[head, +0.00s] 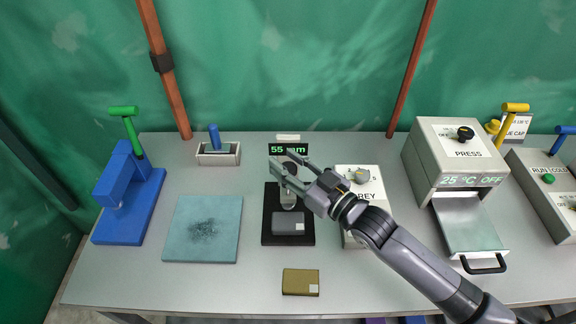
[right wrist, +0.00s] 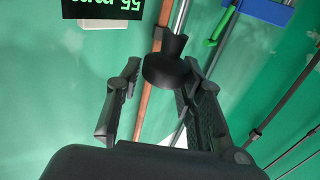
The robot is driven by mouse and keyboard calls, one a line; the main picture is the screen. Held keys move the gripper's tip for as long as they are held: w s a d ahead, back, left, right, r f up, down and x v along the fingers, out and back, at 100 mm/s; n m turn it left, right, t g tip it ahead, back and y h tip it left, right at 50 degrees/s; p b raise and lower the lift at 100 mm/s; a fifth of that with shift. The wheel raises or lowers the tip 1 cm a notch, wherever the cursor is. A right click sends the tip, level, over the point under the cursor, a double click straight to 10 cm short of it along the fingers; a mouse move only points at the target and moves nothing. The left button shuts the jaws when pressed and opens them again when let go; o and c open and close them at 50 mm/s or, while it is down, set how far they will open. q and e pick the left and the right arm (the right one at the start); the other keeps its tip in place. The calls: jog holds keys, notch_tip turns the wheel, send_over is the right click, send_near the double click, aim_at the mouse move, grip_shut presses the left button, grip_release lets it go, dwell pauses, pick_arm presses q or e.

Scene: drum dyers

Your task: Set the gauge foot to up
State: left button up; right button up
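The gauge stands at the back middle of the table, with a black base (head: 269,215) and a display (head: 277,150) reading 55 mm. The gauge's black knob (right wrist: 168,72) shows between my right gripper's fingers in the right wrist view, closer to the right-hand finger. My right gripper (head: 287,167) is open around the knob. Whether a finger touches it I cannot tell. The gripper hides part of the gauge's column. My left gripper is not in view.
A grey box with a knob (head: 359,176) stands close on the right, under my right arm. The press (head: 436,150) is further right. A blue stand (head: 130,195), a teal mat (head: 203,225) and a small tray (head: 218,158) are left. An olive block (head: 300,281) lies in front.

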jog(key=shift+o, duration=1.4)
jog(key=shift+f, duration=0.2)
jog(key=shift+s, duration=0.1)
jog(key=shift+s+d+f, duration=0.1)
jog(key=shift+s+d, duration=0.1)
jog(key=shift+d, duration=0.05)
jog(key=v, duration=1.1)
jog(key=shift+s+d, duration=0.1)
